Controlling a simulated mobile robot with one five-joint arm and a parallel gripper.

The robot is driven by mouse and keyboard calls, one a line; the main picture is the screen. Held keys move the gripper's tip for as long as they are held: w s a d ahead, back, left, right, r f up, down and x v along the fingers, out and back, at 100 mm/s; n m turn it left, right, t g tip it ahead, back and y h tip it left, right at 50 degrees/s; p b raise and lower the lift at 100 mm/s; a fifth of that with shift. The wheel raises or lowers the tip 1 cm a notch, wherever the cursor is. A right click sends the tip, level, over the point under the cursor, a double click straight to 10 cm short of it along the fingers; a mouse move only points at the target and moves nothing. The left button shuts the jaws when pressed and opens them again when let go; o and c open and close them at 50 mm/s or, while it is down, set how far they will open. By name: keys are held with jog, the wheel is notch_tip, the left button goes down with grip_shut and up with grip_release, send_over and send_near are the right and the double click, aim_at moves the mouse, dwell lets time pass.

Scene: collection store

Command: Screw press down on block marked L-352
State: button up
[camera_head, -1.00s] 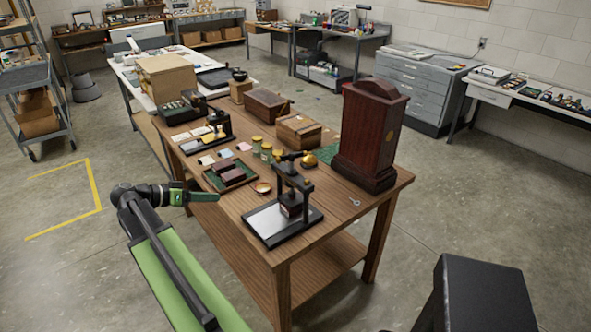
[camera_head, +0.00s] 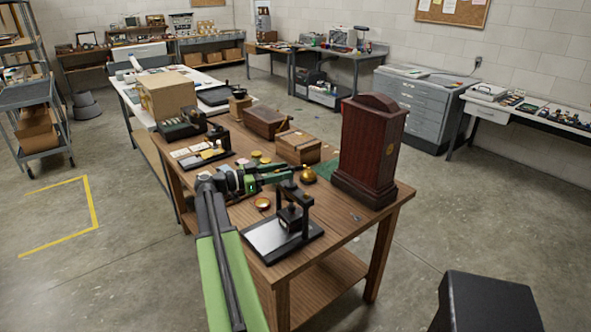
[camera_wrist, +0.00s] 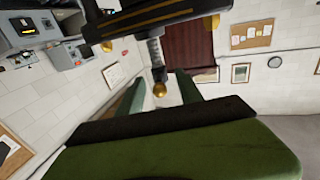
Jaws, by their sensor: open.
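A small black screw press (camera_head: 305,215) stands on a dark base plate at the near end of the wooden table. A dark block (camera_head: 289,217) sits under its frame; no marking is legible. My gripper (camera_head: 287,174) is open, at the height of the press's top, on its left far side. In the wrist view a black bar (camera_wrist: 150,18) with a gold stripe and brass ends crosses the top. A threaded rod with a brass ball (camera_wrist: 159,90) shows between my green fingers (camera_wrist: 160,85); I cannot tell whether they touch it.
A tall dark red wooden case (camera_head: 370,150) stands right of the press. A small brass bowl (camera_head: 262,203) lies left of it. A wooden box (camera_head: 298,147) and another black device (camera_head: 205,155) stand farther back. The tray of blocks is hidden behind my arm.

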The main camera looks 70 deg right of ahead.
aim_at(288, 170)
jog(key=x, duration=0.5)
grip_shut()
